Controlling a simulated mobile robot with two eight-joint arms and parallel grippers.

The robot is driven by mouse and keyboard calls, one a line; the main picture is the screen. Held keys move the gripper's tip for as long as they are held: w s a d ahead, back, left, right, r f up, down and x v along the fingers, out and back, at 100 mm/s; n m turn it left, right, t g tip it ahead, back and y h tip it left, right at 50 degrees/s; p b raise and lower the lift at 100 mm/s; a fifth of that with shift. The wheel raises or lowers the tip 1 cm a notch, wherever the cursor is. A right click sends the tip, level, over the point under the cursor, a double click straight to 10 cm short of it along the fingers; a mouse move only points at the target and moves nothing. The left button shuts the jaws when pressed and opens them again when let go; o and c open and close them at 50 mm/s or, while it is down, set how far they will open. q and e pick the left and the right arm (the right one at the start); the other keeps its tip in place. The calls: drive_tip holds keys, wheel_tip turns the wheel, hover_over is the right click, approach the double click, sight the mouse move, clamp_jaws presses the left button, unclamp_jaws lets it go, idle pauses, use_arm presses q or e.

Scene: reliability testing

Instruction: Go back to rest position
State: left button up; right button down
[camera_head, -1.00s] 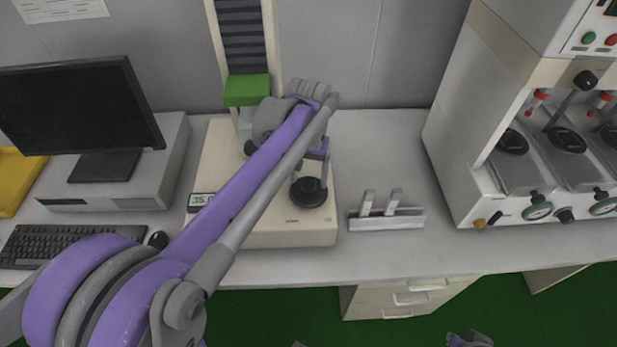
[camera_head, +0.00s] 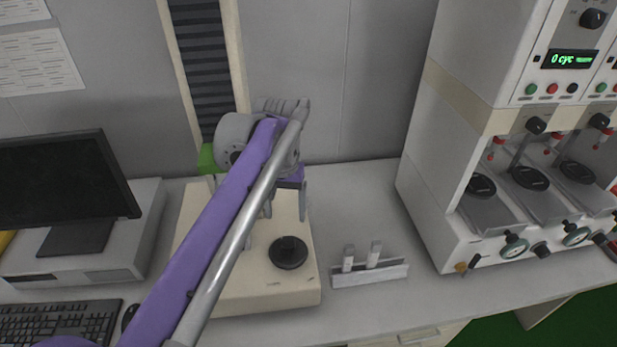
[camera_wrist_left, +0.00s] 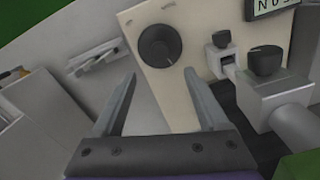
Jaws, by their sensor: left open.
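My left gripper (camera_head: 287,203) is open and empty in the head view, with its arm reaching in from the lower left. It hangs over the beige tester base (camera_head: 255,294), behind the black round knob (camera_head: 288,253). In the left wrist view, the two fingers of my left gripper (camera_wrist_left: 158,98) are spread apart with nothing between them. The black knob (camera_wrist_left: 160,46) shows beyond the fingertips on the beige panel. My right gripper is not seen in these frames.
A small metal holder (camera_head: 370,274) with two upright pieces stands right of the tester. A white multi-station machine (camera_head: 430,190) is at the right. A monitor (camera_head: 62,185) and keyboard (camera_head: 58,325) are at the left.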

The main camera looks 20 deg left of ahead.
use_arm(q)
drive_tip(key=shift+s, duration=0.1)
drive_tip(key=s+d+f+m+t+p, duration=0.1)
drive_tip(key=s+d+f+t, duration=0.1)
drive_tip(key=s+f, duration=0.4)
drive_tip(key=s+d+f+m+t+p, duration=0.2)
drive_tip(key=s+f, duration=0.4)
drive_tip(key=s, duration=0.3)
drive_tip(key=d+t, duration=0.1)
drive_tip(key=d, duration=0.1)
drive_tip(key=shift+s+d+f, duration=0.2)
drive_tip(key=shift+d+f, duration=0.15)
idle(1.1)
